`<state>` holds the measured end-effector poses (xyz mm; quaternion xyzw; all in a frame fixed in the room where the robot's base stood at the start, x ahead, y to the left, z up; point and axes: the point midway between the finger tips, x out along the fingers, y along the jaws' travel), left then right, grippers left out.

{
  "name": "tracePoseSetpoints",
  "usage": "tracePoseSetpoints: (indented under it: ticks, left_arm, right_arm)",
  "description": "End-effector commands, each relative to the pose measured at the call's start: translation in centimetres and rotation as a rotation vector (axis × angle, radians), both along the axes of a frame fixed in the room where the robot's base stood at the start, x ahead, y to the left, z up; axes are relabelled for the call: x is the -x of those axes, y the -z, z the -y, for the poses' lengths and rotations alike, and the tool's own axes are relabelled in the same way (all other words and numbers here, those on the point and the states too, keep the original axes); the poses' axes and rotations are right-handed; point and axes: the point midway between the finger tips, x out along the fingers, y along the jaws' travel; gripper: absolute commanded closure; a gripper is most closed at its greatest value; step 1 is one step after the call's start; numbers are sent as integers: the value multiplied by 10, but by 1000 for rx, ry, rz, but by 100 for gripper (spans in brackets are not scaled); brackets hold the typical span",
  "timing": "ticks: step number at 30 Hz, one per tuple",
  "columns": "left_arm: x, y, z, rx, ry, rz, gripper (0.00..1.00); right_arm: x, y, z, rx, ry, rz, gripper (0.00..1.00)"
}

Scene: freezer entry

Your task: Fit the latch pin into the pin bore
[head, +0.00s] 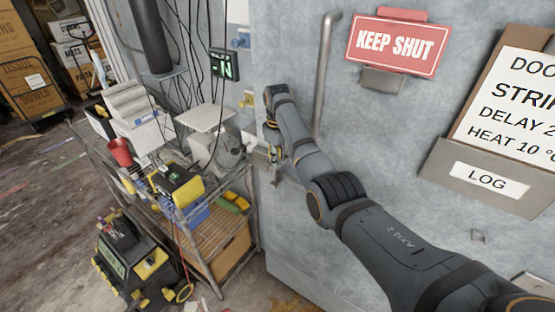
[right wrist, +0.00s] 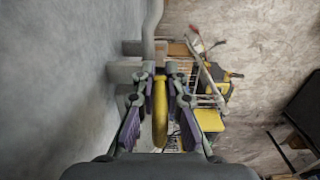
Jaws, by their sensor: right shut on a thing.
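My right gripper (head: 273,155) is beside the freezer door's free edge, low next to the long vertical handle. In the right wrist view, my right gripper (right wrist: 160,98) is shut on a yellow looped piece (right wrist: 160,118), which looks like the grip of the latch pin. The rest of the pin is hidden past the fingertips. Grey latch metalwork (right wrist: 124,72) lies just ahead of the fingers, and it also shows in the head view (head: 262,159). The pin bore itself cannot be made out, nor whether the pin is in it. My left gripper is out of view.
The grey freezer door (head: 390,140) fills the right, with a red KEEP SHUT sign (head: 396,42), a LOG box (head: 485,182) and a vertical handle (head: 325,75). A loaded wire cart (head: 222,285) stands close left of the latch. A black-and-yellow machine (head: 128,262) sits on the floor.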

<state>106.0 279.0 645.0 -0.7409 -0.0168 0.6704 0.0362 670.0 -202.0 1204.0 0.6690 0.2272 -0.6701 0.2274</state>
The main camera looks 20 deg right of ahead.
Motion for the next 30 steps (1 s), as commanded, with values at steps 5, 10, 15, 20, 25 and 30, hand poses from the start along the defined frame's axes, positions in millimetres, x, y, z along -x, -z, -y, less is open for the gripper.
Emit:
tracePoseSetpoints:
  ticks: [5, 10, 15, 20, 25, 30]
  left_arm:
    - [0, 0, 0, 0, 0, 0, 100]
    - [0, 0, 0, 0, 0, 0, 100]
    - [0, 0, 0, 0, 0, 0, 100]
    - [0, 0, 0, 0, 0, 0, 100]
    - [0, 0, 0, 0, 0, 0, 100]
    - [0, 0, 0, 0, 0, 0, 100]
  right_arm:
    - [0, 0, 0, -1, 0, 1, 100]
    - [0, 0, 0, -1, 0, 1, 100]
    - [0, 1, 0, 0, 0, 0, 100]
    - [0, 4, 0, 0, 0, 0, 100]
    - [0, 6, 0, 0, 0, 0, 100]
    - [0, 9, 0, 0, 0, -1, 100]
